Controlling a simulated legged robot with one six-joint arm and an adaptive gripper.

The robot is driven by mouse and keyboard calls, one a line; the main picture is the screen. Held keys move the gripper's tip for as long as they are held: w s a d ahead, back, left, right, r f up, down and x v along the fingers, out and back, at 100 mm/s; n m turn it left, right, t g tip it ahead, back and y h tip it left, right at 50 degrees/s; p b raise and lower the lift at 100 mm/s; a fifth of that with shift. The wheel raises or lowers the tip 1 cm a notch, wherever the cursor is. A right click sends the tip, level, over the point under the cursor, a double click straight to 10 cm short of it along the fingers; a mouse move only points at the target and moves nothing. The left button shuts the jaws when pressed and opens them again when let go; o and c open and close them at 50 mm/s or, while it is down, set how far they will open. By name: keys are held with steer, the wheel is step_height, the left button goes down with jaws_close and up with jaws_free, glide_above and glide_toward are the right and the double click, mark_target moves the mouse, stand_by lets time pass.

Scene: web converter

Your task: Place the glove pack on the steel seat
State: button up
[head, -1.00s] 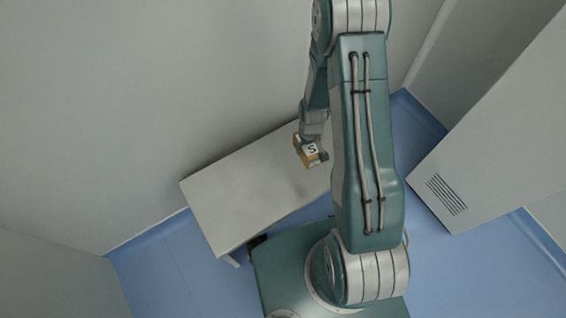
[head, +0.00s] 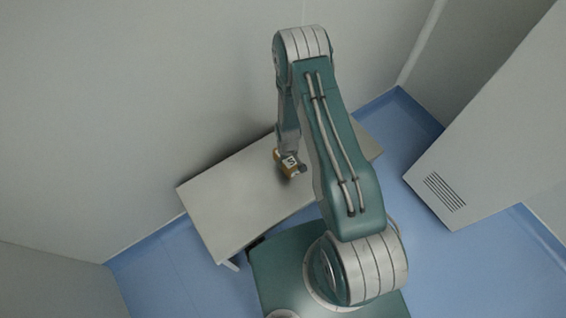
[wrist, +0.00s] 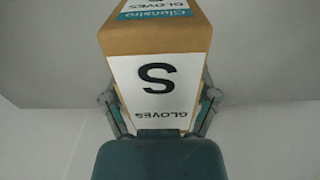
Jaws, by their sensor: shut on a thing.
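The glove pack (head: 285,162) is a small brown box with a white label marked "S". It is held by my gripper (head: 291,165) over the right part of the steel seat (head: 225,205), a pale grey bench top. In the wrist view the glove pack (wrist: 157,45) fills the middle, its label reading "S" and "GLOVES" upside down. The fingers of my gripper (wrist: 160,105) are shut on its two sides. I cannot tell how high the pack is above the seat, or whether it touches it.
A wall (head: 110,100) stands close behind the seat. A grey cabinet with a vent (head: 445,192) stands to the right. The left part of the seat is bare. Blue floor (head: 165,270) shows in front of the seat and to the right.

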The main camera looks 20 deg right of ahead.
steer(key=shift+w+a+f, duration=0.3)
steer(key=shift+w+f, duration=0.3)
steer(key=shift+f, duration=0.3)
steer(key=shift+w+a+f, duration=0.15)
steer(key=shift+f, duration=0.8)
steer(key=shift+w+a+f, duration=0.1)
steer(key=shift+f, duration=0.8)
steer(key=o, duration=1)
